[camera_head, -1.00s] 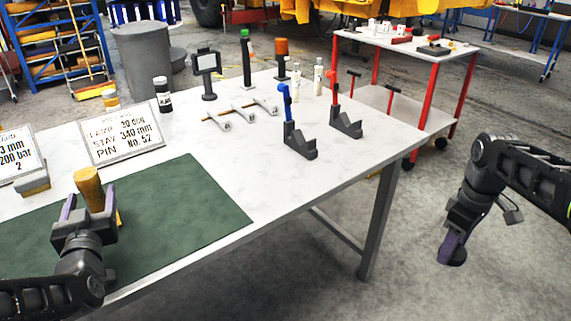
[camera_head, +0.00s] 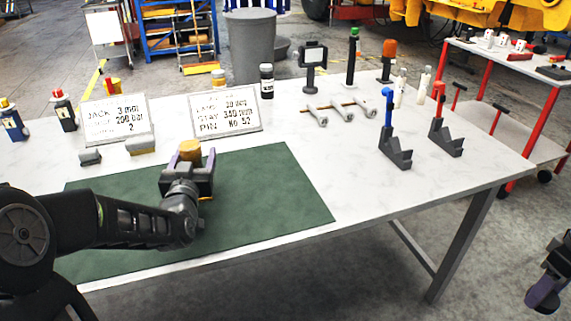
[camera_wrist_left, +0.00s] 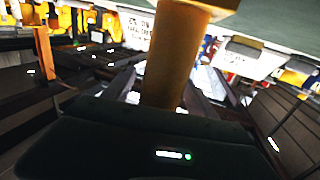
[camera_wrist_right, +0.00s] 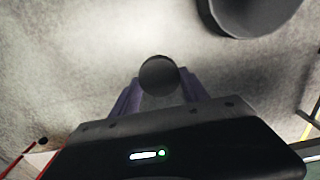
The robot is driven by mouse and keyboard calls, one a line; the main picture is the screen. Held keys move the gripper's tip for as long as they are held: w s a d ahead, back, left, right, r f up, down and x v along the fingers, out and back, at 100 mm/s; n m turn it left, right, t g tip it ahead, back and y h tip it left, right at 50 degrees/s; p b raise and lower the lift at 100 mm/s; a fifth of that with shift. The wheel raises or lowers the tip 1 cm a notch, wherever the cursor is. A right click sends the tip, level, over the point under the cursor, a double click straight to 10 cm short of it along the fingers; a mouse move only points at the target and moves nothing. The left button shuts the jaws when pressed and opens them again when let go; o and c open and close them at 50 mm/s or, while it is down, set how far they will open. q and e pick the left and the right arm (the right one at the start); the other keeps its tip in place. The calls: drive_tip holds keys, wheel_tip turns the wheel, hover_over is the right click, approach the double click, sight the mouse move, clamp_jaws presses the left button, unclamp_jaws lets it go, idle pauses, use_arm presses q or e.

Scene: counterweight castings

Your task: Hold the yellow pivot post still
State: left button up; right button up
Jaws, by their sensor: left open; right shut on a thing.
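The yellow pivot post (camera_head: 190,151) stands on the green mat (camera_head: 265,190), with its tan round top showing above my left gripper (camera_head: 188,172). My left gripper is open, with one finger on each side of the post. In the left wrist view the post (camera_wrist_left: 175,55) rises between the fingers; I cannot tell whether they touch it. My right gripper (camera_head: 546,288) is off the table at the right edge, over the floor. In the right wrist view it is shut on a dark, round-ended thing (camera_wrist_right: 159,75). The post's lower part is mostly hidden in the head view.
Two sign plates (camera_head: 226,110) stand behind the mat. Pale rods (camera_head: 340,109), a blue-handled bracket (camera_head: 393,145) and a red-handled bracket (camera_head: 442,135) are to the right. Bottles and lamps line the back. The mat's right part is clear. A red-legged cart (camera_head: 515,105) stands beyond.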

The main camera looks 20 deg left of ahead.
use_arm(q)
drive_tip(key=shift+c, duration=0.4)
clamp_jaws()
idle(0.4)
drive_tip(key=shift+r, duration=0.1)
